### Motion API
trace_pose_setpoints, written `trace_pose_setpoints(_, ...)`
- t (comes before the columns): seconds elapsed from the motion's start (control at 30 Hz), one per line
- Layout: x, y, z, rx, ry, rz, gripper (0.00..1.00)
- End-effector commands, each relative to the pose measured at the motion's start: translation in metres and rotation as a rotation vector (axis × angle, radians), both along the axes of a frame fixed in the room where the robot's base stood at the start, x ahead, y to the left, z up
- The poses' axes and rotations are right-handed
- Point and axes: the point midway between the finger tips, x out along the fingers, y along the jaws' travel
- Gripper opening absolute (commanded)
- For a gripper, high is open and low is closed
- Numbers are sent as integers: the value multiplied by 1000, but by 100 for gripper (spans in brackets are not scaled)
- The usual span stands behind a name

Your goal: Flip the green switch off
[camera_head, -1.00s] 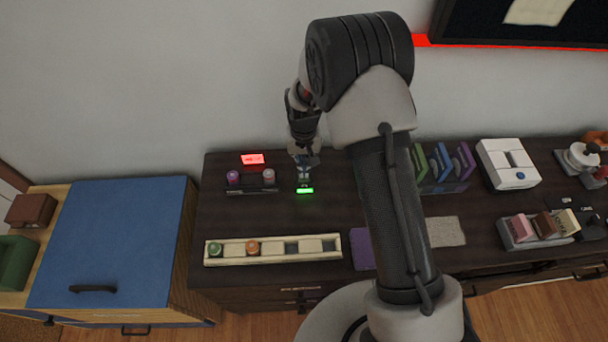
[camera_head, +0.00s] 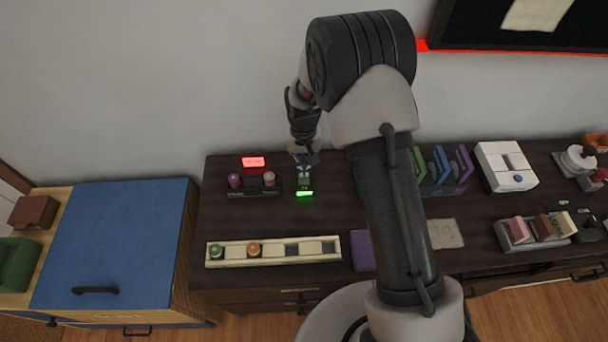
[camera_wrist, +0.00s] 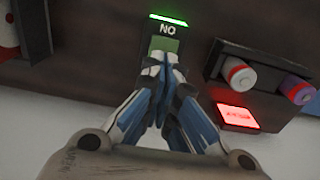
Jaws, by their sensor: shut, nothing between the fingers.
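The green switch (camera_wrist: 165,43) is a small dark plate with a green rocker and a lit green strip along one edge. In the wrist view its label appears as "NO", upside down or mirrored to me. In the head view the switch's lit green strip (camera_head: 305,194) shows on the dark cabinet top. My gripper (camera_wrist: 170,62) is shut and empty, its fingertips at the green rocker and covering part of it. I cannot tell whether they touch it. In the head view my gripper (camera_head: 304,172) is just above the switch.
A lit red panel (camera_head: 253,162) and a holder with two capped cylinders (camera_head: 252,191) stand left of the switch. A cream tray (camera_head: 219,263) lies in front. The wall is close behind.

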Motion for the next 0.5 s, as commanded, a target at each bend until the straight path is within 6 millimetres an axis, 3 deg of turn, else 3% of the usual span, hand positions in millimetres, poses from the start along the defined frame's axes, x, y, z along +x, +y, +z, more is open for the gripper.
trace_pose_setpoints(0.5, 0, 0, 43, 0, 0, 0, 0)
